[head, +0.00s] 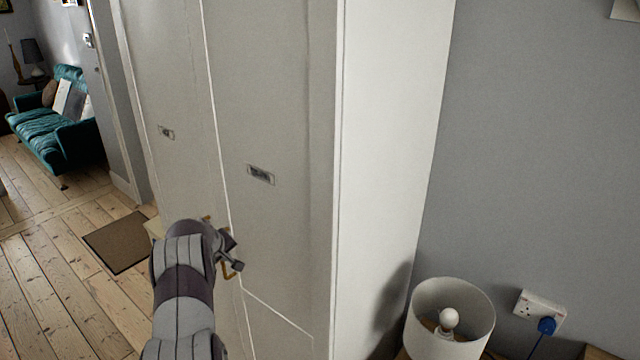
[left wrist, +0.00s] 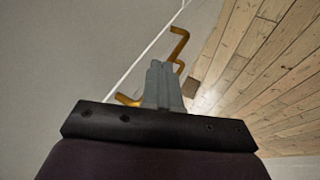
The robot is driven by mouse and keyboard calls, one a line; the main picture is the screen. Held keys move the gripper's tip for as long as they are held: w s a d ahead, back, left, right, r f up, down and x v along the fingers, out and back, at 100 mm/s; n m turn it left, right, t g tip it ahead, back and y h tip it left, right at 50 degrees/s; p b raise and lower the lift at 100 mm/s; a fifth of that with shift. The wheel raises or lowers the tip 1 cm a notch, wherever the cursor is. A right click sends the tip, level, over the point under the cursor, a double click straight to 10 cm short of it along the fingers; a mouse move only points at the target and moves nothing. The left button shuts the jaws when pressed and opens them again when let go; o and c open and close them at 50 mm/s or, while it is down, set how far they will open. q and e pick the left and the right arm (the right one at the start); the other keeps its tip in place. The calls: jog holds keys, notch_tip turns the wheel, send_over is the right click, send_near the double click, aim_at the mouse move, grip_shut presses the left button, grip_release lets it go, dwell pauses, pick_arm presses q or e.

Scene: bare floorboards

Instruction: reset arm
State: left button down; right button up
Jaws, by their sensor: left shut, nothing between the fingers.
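My left gripper (head: 232,254) is in front of the tall pale wardrobe (head: 270,100), close to the gap between its doors. In the left wrist view, its fingers (left wrist: 162,84) are together with nothing between them. A brass handle (left wrist: 178,45) shows just beyond the fingertips, and a second brass piece (left wrist: 126,100) shows beside the fingers, partly hidden. In the head view, part of a brass handle (head: 228,272) shows beside the gripper. I cannot tell whether the fingers touch a handle. My right gripper is in neither view.
A white lampshade (head: 450,310) with a bulb stands low at the right, near a wall socket (head: 540,308) with a blue plug. A brown mat (head: 120,242) lies on the floorboards at the left. A teal sofa (head: 50,125) is farther back. Open floor lies at lower left.

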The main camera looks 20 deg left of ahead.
pick_arm(q)
jog(key=s+d+f+m+g+h, duration=0.25)
jog(key=s+d+f, duration=0.25)
jog(key=s+d, duration=0.4)
jog(key=s+d+r+m+g+b, duration=0.1)
jog(key=s+d+r+m+b, duration=0.1)
jog(key=s+d, duration=0.4)
jog(key=s+d+r+m+g+b, duration=0.1)
jog(key=s+d+m, duration=0.4)
jog(key=d, duration=1)
jog(key=s+d+r+m+g+b, duration=0.1)
jog(key=s+d+r+m+b, duration=0.2)
jog(key=s+d, duration=0.5)
jog(key=shift+d+r+m, duration=0.2)
jog(key=shift+d+m, duration=0.45)
jog(key=shift+d, duration=0.5)
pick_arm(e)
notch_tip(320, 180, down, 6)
pick_arm(q)
jog(key=shift+s, duration=0.2)
jog(key=shift+w, duration=0.15)
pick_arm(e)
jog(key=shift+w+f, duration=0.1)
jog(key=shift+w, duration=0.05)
